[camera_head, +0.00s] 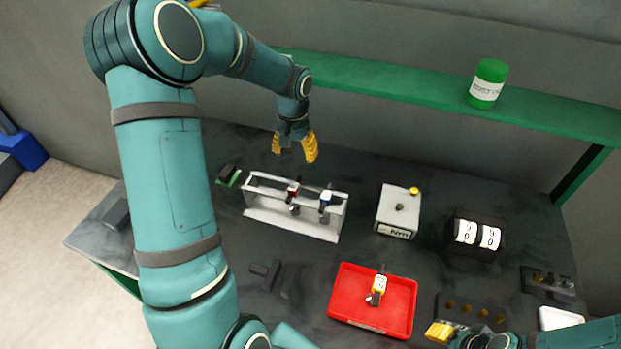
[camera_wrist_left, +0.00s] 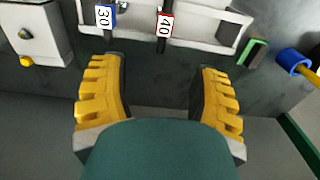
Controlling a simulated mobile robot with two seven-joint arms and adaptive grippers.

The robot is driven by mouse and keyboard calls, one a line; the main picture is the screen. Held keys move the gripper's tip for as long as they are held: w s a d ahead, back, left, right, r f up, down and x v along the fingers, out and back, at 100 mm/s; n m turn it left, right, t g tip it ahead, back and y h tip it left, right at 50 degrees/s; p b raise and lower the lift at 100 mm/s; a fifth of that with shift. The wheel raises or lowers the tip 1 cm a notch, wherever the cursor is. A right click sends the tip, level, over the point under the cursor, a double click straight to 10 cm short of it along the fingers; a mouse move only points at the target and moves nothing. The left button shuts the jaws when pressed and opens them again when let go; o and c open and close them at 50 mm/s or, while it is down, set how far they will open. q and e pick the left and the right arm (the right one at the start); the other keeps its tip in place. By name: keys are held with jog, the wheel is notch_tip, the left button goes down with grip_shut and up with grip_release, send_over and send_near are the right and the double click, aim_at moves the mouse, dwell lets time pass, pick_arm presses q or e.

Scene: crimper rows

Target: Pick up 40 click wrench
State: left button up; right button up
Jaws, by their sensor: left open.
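The 40 click wrench (camera_head: 293,190) has a red-edged tag and stands in a light grey rack (camera_head: 300,228). In the left wrist view the wrench (camera_wrist_left: 164,24) reads 40, and the blue-tagged 30 wrench (camera_wrist_left: 105,17) is left of it. In the head view the 30 wrench (camera_head: 325,199) is to its right. My left gripper (camera_head: 294,149) is open and empty above and behind the rack. Its yellow fingers (camera_wrist_left: 162,75) are apart below the 40 tag in the wrist view. My right gripper (camera_head: 442,333) shows only partly at the bottom right; its opening is unclear.
Right of the rack are a grey box (camera_head: 397,212) and a black number display (camera_head: 476,236). A green shelf (camera_head: 400,86) with a green jar (camera_head: 487,84) runs behind.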

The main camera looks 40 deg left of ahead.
aim_at(293, 187)
pick_arm(q)
notch_tip(293, 187, down, 8)
jog(key=shift+s+f, duration=0.1)
jog(key=shift+f, duration=0.05)
jog(key=shift+s+a+f, duration=0.1)
jog(key=shift+s+f, duration=0.15)
jog(key=shift+f, duration=1.1)
jog(key=shift+s+a+f, duration=0.1)
jog(key=shift+s+f, duration=0.1)
jog(key=shift+f, duration=1.1)
jog(key=shift+d, duration=0.1)
grip_shut()
